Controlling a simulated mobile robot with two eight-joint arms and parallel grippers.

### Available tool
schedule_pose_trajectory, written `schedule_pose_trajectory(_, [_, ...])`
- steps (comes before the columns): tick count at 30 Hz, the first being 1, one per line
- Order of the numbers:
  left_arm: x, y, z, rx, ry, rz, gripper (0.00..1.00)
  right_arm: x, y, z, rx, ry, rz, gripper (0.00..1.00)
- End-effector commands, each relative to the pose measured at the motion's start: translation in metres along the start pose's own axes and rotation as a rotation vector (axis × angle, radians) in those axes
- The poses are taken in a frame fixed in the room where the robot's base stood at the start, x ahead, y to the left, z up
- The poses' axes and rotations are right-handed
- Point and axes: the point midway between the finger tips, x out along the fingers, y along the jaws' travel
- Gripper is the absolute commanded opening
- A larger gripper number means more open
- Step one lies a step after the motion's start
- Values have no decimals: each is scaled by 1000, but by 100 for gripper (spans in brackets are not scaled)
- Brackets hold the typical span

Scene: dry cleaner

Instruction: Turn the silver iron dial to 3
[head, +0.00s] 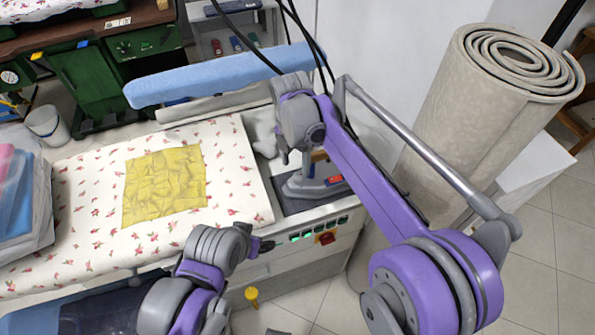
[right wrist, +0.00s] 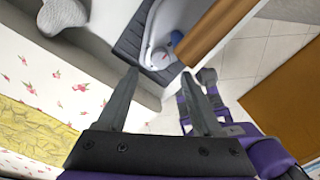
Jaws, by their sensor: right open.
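The silver iron (head: 312,186) stands on a dark rest pad (head: 297,206) at the right end of the ironing table, partly covered by my right arm in the head view. In the right wrist view the grey iron (right wrist: 158,42) shows a brown wooden handle (right wrist: 215,30) and a small round blue part (right wrist: 177,36). I cannot tell whether that part is the dial, and no numbers can be read. My right gripper (right wrist: 158,73) is open and empty, its fingertips pointing toward the iron. My left gripper (head: 266,246) is low by the table's front; its jaws are unclear.
The floral ironing table (head: 90,215) holds a folded yellow cloth (head: 165,187). A blue sleeve board (head: 200,80) lies behind. The table's front panel has green buttons and a red switch (head: 327,238). A rolled beige carpet (head: 470,110) stands at right.

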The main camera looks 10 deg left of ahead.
Motion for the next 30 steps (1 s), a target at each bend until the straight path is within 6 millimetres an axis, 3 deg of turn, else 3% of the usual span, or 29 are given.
schedule_pose_trajectory(3, [1, 0, 0, 0, 0, 0, 0, 22, 0, 0, 1, 0, 0, 67])
schedule_pose_trajectory(9, [1, 0, 1, 0, -1, 0, 0, 44, 0, 1, 1, -1, 1, 67])
schedule_pose_trajectory(20, [1, 0, 1, 0, -1, 0, 0, 49, 0, 1, 2, -1, 1, 67])
schedule_pose_trajectory(30, [1, 0, 1, 0, -1, 0, 0, 49, 0, 1, 2, -1, 1, 8])
